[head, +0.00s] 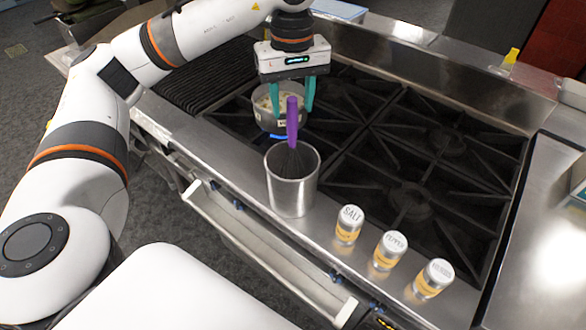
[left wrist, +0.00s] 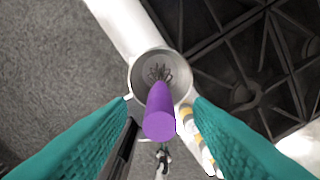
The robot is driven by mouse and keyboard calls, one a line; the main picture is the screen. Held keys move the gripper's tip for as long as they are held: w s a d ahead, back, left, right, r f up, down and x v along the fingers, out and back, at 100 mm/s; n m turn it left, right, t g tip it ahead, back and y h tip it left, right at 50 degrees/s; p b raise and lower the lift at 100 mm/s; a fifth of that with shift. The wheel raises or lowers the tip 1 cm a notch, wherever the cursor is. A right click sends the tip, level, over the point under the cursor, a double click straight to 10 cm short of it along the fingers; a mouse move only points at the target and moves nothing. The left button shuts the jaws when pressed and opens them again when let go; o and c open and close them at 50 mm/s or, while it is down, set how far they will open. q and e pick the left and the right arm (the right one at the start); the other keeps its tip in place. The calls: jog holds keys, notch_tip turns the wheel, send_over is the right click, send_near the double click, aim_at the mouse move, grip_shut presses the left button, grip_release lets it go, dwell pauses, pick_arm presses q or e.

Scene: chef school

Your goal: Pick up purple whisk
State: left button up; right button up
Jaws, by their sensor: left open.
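The purple whisk (head: 292,122) stands handle-up in a metal canister (head: 291,190) on the stove's front ledge. Its dark wires are down inside the canister. In the left wrist view the whisk's purple handle (left wrist: 160,110) points up toward the camera, between the two teal fingers, and the canister (left wrist: 140,72) lies below it. My left gripper (head: 291,108) is open, fingers pointing down, at the height of the handle's upper end. Nothing is held between its fingers. My right gripper is not in view.
A pot (head: 265,112) with pale contents sits on the stove behind the gripper. Salt (head: 348,226), pepper (head: 389,252) and a third shaker (head: 433,280) stand on the ledge right of the canister. Black burner grates (head: 420,150) lie behind them.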

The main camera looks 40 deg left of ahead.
aim_at(293, 146)
pick_arm(q)
notch_tip(293, 146, down, 3)
jog(key=shift+s+f+p, duration=0.1)
jog(key=shift+f+p, duration=0.05)
jog(key=shift+p, duration=0.5)
jog(key=shift+f, duration=0.3)
grip_shut()
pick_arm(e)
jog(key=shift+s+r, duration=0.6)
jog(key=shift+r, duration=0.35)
pick_arm(q)
jog(key=shift+r, duration=0.15)
